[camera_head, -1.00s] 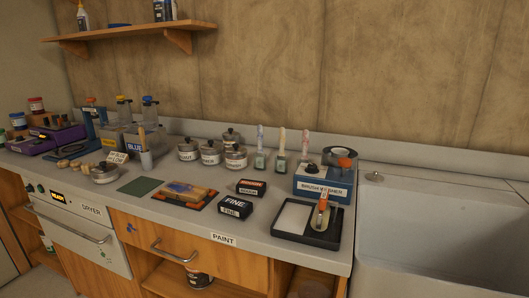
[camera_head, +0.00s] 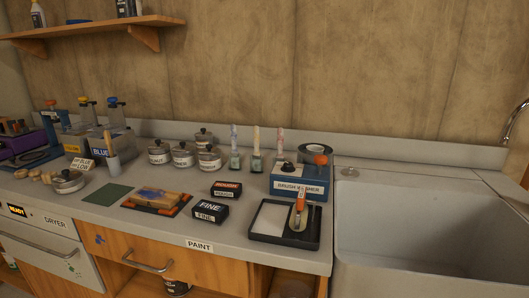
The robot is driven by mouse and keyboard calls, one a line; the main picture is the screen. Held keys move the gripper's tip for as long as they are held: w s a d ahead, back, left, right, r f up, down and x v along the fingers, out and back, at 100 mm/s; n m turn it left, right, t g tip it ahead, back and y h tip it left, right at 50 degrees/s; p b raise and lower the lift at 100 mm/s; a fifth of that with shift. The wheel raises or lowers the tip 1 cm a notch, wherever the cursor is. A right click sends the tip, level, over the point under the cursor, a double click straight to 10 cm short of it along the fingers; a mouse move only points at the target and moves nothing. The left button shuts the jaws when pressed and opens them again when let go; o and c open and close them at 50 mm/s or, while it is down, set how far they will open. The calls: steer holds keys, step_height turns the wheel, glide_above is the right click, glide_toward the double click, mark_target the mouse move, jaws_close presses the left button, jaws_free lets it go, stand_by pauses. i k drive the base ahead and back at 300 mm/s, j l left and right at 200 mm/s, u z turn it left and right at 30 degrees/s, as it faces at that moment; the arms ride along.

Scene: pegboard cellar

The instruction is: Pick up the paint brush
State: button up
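A paint brush (camera_head: 300,207) with an orange-red handle and a paler lower end is in the black paint tray (camera_head: 258,238), at the tray's right side. The tray stands at the counter's front edge, left of the sink. Several other brush-like sticks stand upright in small jars (camera_head: 256,163) farther back; their exact kind is too small to tell. My gripper is not in view.
A blue brush washer box (camera_head: 298,185) stands right behind the tray. A deep white sink (camera_head: 420,225) is on the right.

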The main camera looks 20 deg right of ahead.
mark_target(256, 156)
steer(key=i+l, duration=0.7)
steer(key=l, duration=0.25)
steer(key=j, duration=0.2)
steer(key=i+z, duration=0.05)
